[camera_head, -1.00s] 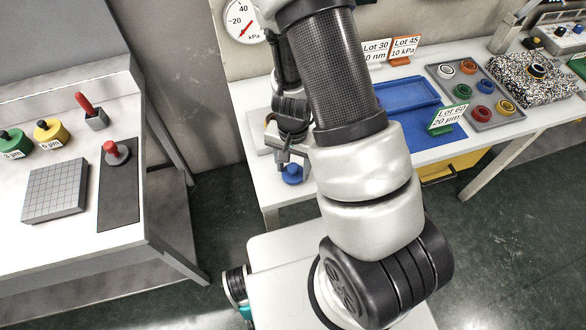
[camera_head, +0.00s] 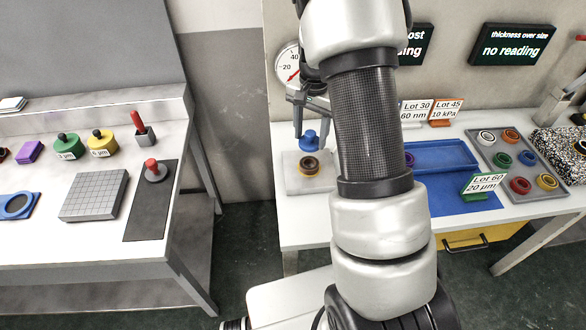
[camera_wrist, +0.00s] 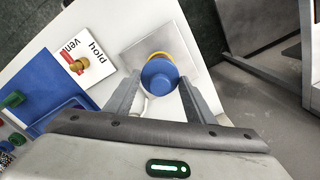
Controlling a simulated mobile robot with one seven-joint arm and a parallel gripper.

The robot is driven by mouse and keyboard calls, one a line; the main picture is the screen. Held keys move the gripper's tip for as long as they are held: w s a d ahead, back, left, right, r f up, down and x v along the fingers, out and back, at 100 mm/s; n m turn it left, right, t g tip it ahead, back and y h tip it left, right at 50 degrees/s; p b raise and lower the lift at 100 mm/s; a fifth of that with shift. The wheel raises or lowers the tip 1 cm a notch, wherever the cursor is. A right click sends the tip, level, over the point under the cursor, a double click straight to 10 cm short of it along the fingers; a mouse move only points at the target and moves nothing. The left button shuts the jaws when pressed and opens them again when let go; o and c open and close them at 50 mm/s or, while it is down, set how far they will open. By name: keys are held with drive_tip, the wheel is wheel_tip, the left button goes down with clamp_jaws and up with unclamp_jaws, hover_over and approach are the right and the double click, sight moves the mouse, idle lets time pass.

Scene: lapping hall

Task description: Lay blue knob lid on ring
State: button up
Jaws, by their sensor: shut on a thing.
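The blue knob lid (camera_head: 309,141) is held between the fingers of my gripper (camera_head: 309,126), which points down over the right-hand table. The lid also shows in the wrist view (camera_wrist: 160,76), between the two fingertips (camera_wrist: 160,88). A ring (camera_head: 308,168), yellow-brown with a dark middle, lies on a grey square plate (camera_head: 293,184) below the lid. In the head view a small gap shows between lid and ring. In the wrist view the lid covers much of the ring, leaving its yellow rim (camera_wrist: 156,54) showing. How well they line up is hard to tell.
A "vent hold" card with a brass knob (camera_wrist: 79,64) lies beside the plate. A pressure gauge (camera_head: 288,66) is on the wall behind.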

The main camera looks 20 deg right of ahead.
drive_tip(key=shift+w+d+r, duration=0.1)
drive_tip(key=shift+w+d, duration=0.25)
drive_tip(key=shift+w, duration=0.2)
wheel_tip(320, 180, down, 9)
drive_tip(key=shift+w+f, duration=0.15)
drive_tip(key=shift+f, duration=0.25)
drive_tip(key=o, duration=1.3)
drive_tip(key=shift+r, duration=0.1)
